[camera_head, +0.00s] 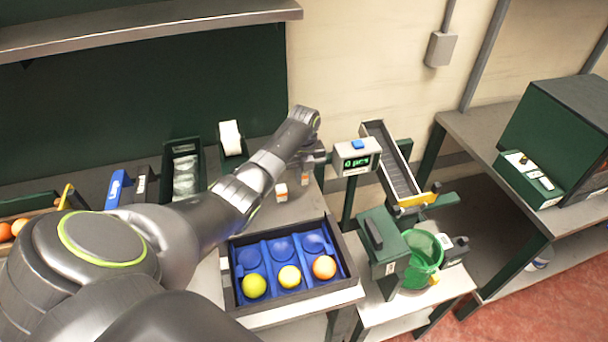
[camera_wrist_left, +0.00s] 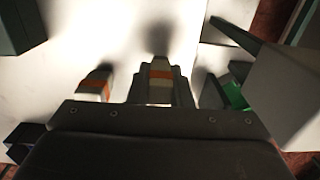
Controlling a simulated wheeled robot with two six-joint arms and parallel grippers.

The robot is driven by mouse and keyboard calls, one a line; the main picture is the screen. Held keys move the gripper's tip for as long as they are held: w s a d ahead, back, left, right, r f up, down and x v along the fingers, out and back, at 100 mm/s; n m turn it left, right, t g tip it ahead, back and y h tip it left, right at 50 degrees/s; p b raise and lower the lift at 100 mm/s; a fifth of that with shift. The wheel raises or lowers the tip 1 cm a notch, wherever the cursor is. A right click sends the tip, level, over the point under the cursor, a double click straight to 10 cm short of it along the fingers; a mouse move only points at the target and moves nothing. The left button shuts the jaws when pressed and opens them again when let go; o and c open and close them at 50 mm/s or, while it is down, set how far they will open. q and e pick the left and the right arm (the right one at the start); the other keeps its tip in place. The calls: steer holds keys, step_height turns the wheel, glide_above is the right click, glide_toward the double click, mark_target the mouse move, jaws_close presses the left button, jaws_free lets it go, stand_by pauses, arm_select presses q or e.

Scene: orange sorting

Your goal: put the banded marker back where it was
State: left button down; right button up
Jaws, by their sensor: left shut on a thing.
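My left gripper (camera_head: 307,166) is shut on a banded marker (camera_head: 305,178), a small pale block with an orange band. In the left wrist view the held marker (camera_wrist_left: 160,82) is upright between the fingers, with the pale bench top below it. I cannot tell whether its foot touches the bench. A second banded marker (camera_head: 281,192), white with orange, stands on the bench just left of the gripper; it also shows in the left wrist view (camera_wrist_left: 95,88). My right gripper is not in view.
A black tray with blue cups (camera_head: 232,294) holds two yellow-green fruits and an orange one in its front row. A counter display (camera_head: 357,158) reading 0 pcs and a sloping chute (camera_head: 392,165) stand right of the gripper. A green basket (camera_head: 424,258) sits lower right.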

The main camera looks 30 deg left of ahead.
arm_select(q)
steer(key=shift+f+b, duration=0.3)
steer(key=shift+f, duration=0.15)
stand_by(0.3)
steer(key=c, duration=1.2)
jaws_free()
steer(key=shift+c, duration=0.2)
steer(key=shift+o, duration=0.3)
steer(key=o, duration=0.3)
steer(key=shift+o, duration=0.2)
steer(key=shift+r+p, duration=4.05)
